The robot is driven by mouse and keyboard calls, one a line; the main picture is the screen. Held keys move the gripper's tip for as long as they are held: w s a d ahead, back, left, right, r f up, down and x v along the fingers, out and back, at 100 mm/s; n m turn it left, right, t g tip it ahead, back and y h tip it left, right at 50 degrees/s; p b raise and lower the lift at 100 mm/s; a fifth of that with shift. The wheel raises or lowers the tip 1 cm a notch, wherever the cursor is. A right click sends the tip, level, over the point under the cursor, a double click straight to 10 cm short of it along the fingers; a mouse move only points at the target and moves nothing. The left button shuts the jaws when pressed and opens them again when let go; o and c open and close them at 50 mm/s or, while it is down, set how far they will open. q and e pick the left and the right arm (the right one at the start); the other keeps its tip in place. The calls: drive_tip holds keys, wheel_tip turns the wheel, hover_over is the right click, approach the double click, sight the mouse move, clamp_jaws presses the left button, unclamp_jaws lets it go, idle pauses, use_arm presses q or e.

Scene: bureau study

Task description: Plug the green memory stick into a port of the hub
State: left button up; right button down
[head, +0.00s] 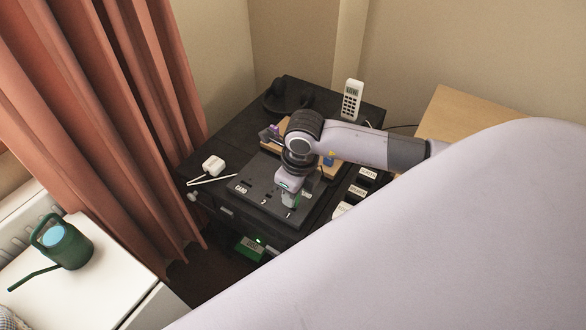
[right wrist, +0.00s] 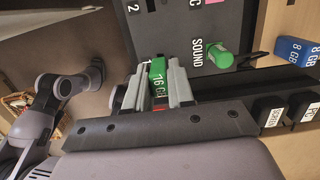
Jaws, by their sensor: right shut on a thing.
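The green memory stick (right wrist: 157,78), marked 16 GB, is between the fingers of my right gripper (right wrist: 155,88) in the right wrist view. The gripper is shut on it. The hub (right wrist: 172,28) is a dark panel with white lettering, just beyond the fingertips. In the head view the hub (head: 262,190) lies on the black desk, with my right gripper (head: 289,194) over its right part. The fingers hide the stick's far end, and I cannot tell whether it touches a port. My left gripper is not in view.
A green plug (right wrist: 219,55) stands by the SOUND label. A blue 8 GB stick (right wrist: 296,50) lies on wood nearby. Black labelled blocks (right wrist: 271,110) are at the right. A white charger (head: 213,165) and a cordless phone (head: 351,99) are on the desk (head: 215,140).

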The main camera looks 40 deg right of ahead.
drive_tip(key=shift+f+b, duration=1.15)
drive_tip(key=shift+f, duration=0.1)
idle(1.4)
drive_tip(key=c, duration=0.9)
unclamp_jaws()
drive_tip(key=r, duration=0.6)
drive_tip(key=shift+s+d+r, duration=0.15)
drive_tip(key=shift+s+d, duration=0.05)
drive_tip(key=shift+s, duration=0.15)
drive_tip(key=shift+r, duration=0.4)
drive_tip(key=shift+s, duration=0.15)
